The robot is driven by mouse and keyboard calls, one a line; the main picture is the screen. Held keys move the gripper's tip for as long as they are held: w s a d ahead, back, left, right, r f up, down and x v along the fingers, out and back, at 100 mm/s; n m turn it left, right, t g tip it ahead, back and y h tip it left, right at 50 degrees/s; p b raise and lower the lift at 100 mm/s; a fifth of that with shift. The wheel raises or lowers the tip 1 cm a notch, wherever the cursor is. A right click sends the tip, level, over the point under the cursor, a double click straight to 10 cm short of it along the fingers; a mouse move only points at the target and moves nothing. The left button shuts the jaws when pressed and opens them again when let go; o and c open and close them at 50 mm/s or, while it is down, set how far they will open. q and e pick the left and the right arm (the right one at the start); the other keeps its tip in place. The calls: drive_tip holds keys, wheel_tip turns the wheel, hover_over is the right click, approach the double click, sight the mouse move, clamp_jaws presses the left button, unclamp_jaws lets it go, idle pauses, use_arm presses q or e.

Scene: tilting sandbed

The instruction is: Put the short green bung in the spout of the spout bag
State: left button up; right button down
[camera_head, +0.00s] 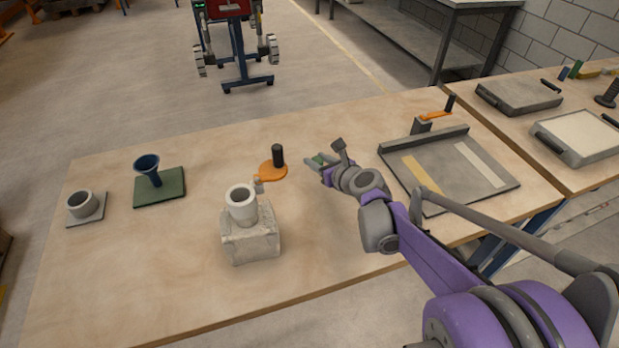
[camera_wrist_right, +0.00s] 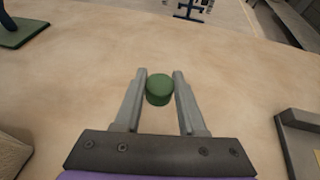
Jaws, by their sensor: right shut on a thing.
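The short green bung (camera_wrist_right: 159,91) is a small cylinder held between the fingers of my right gripper (camera_wrist_right: 160,80) in the right wrist view. In the head view, my right gripper (camera_head: 317,161) is above the middle of the table, to the right of the spout bag (camera_head: 250,243) and farther back. The spout bag is a pale grey, block-shaped bag with a white, upright, open spout (camera_head: 241,203) on top. The bung is apart from the spout. My left gripper is not in view.
Left are a blue funnel (camera_head: 148,168) on a green mat (camera_head: 172,192) and a grey cup (camera_head: 82,203). A grey tray (camera_head: 450,198) lies right, partly behind my right arm. The front left table is clear.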

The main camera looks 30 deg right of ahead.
sight(316, 182)
drive_tip(key=shift+f+b, duration=0.6)
drive_tip(key=shift+f, duration=2.2)
drive_tip(key=shift+f, duration=0.2)
drive_tip(key=shift+c, duration=2.4)
unclamp_jaws()
drive_tip(key=shift+r, duration=0.1)
